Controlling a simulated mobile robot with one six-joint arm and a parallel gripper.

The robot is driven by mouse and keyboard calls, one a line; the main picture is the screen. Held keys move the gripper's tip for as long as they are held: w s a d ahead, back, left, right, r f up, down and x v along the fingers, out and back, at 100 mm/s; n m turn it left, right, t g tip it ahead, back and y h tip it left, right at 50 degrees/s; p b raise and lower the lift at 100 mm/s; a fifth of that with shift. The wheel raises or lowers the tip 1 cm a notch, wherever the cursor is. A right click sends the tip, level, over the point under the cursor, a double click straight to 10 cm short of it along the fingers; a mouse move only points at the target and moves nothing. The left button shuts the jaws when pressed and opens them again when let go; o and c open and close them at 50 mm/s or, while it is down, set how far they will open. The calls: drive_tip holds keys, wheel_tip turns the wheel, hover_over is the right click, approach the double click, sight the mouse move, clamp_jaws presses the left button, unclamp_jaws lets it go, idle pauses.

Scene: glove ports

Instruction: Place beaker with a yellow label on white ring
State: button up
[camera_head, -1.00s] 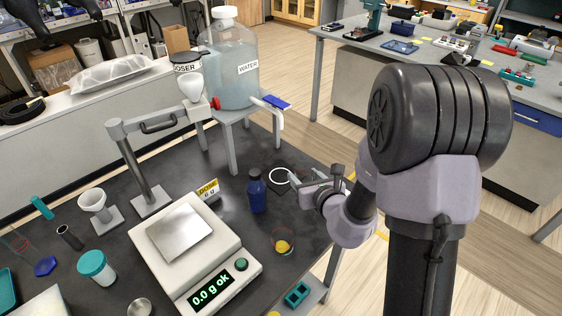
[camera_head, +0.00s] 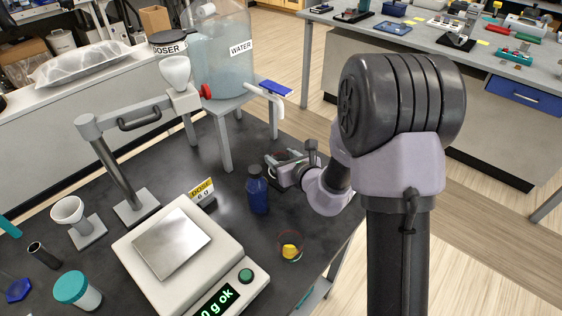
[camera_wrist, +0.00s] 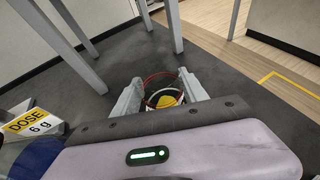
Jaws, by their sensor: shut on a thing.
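My gripper (camera_head: 277,165) is shut on a clear beaker with a red rim (camera_wrist: 165,76), near the far right part of the dark bench. In the wrist view the beaker sits between my two fingers, with a yellow patch (camera_wrist: 166,101) low in it. A white arc, part of the white ring (camera_wrist: 154,97), shows at the beaker's base. I cannot tell whether the base touches the bench. In the head view my gripper largely hides the ring. Another clear beaker with a yellow patch (camera_head: 290,252) stands nearer, by the bench's right edge.
A blue bottle (camera_head: 257,192) stands just left and nearer than my gripper. A balance (camera_head: 140,262) and a DOSE 6 g sign (camera_head: 201,189) are further left. The water jug (camera_head: 222,62) stands on a grey stand (camera_head: 224,140) behind. The bench's right edge is close.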

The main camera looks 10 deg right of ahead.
drive_tip(key=o, duration=1.5)
drive_tip(key=shift+s+d+r, duration=0.1)
drive_tip(key=shift+s+r, duration=0.15)
drive_tip(key=shift+r, duration=0.1)
drive_tip(key=p+v, duration=1.1)
drive_tip(key=p, duration=0.2)
drive_tip(key=shift+s, duration=0.15)
